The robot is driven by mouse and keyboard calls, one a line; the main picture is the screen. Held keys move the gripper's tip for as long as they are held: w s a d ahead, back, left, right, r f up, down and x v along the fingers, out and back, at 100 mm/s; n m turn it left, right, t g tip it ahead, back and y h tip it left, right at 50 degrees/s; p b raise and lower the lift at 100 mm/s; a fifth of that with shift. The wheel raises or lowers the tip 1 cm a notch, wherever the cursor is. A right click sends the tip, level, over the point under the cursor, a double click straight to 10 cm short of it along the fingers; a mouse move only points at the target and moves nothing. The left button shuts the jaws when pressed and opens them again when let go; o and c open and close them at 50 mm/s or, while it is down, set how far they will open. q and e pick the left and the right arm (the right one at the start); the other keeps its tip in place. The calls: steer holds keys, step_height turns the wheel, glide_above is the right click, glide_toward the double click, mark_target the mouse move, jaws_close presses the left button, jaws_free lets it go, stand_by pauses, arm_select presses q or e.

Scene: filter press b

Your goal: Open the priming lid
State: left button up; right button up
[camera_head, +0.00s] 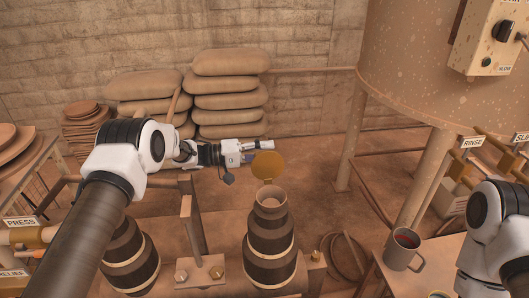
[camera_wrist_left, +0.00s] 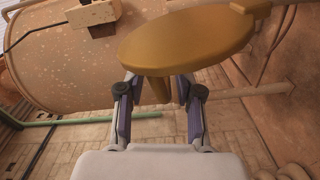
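The priming lid is a round brass disc (camera_head: 268,166). It stands raised on edge above the open round neck (camera_head: 271,201) of a dark, banded pump body (camera_head: 270,245). My left gripper (camera_head: 262,151) is at the lid's upper left, fingers pointing right. In the left wrist view the lid (camera_wrist_left: 185,40) fills the upper middle, and a tapered brass knob (camera_wrist_left: 156,90) reaches down between my fingers (camera_wrist_left: 157,88). Gaps show on both sides of the knob; the fingertips are partly hidden behind the disc. My right arm shows at the lower right; its gripper is out of view.
A second banded pump body (camera_head: 130,258) stands to the left, with a bolted post (camera_head: 195,220) between. A grey mug (camera_head: 403,249) stands on a table at the right. A large tank (camera_head: 430,70) is at the upper right, stacked sacks (camera_head: 228,95) behind.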

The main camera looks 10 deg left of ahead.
arm_select(q)
steer(key=shift+a+f, duration=0.1)
steer(key=shift+f, duration=0.05)
steer(key=v, duration=1.2)
